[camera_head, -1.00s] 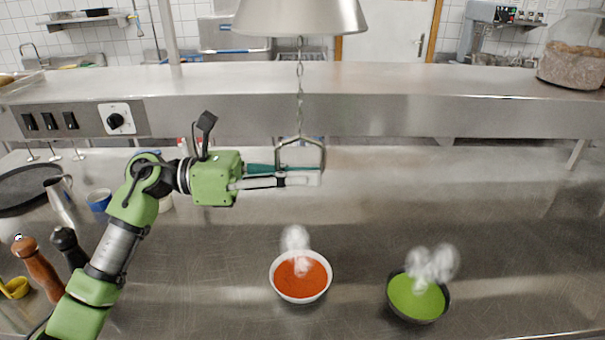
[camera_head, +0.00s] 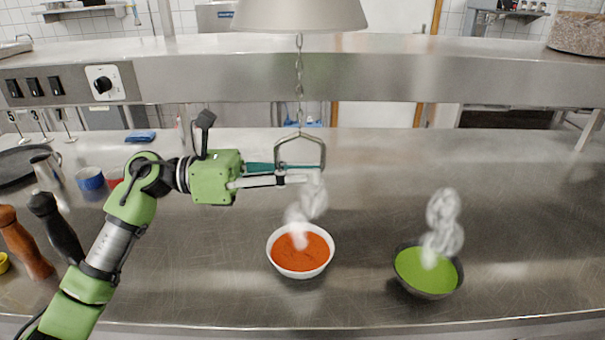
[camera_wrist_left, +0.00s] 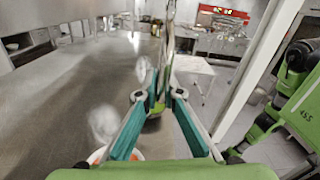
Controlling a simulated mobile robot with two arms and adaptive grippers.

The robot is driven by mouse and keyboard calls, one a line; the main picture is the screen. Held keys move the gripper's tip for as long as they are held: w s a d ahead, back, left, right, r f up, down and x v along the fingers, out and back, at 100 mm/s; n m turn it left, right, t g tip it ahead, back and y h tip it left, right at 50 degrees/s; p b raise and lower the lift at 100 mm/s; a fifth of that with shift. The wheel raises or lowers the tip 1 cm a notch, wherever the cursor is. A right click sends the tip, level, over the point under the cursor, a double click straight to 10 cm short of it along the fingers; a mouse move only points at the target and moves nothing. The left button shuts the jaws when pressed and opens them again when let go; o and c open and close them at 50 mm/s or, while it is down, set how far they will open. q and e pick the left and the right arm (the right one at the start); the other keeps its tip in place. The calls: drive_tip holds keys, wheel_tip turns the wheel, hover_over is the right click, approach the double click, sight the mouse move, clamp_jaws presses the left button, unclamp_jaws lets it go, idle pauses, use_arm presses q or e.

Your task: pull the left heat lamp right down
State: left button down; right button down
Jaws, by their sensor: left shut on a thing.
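The heat lamp's pale metal shade (camera_head: 299,14) is at the top of the head view, its upper part out of frame. A chain (camera_head: 299,75) hangs from it to a metal loop handle (camera_head: 322,150). My left gripper (camera_head: 298,174) reaches in from the left and is shut on the lower part of this handle, above the bowls. In the left wrist view the fingers (camera_wrist_left: 160,98) close together around the hanging handle. Only one lamp is in view, and my right gripper is not in view.
A white bowl of orange soup (camera_head: 300,252) stands below the gripper. A dark bowl of green soup (camera_head: 427,270) stands to the right, both steaming. A steel shelf (camera_head: 400,75) runs behind. Pepper mills (camera_head: 57,228) and a jug (camera_head: 46,170) stand at the left.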

use_arm(q)
drive_tip(key=shift+f, duration=0.4)
drive_tip(key=c, duration=2.2)
unclamp_jaws()
drive_tip(key=shift+r, duration=0.1)
drive_tip(key=shift+a, duration=0.15)
drive_tip(key=a, duration=1.2)
drive_tip(key=shift+d, duration=0.1)
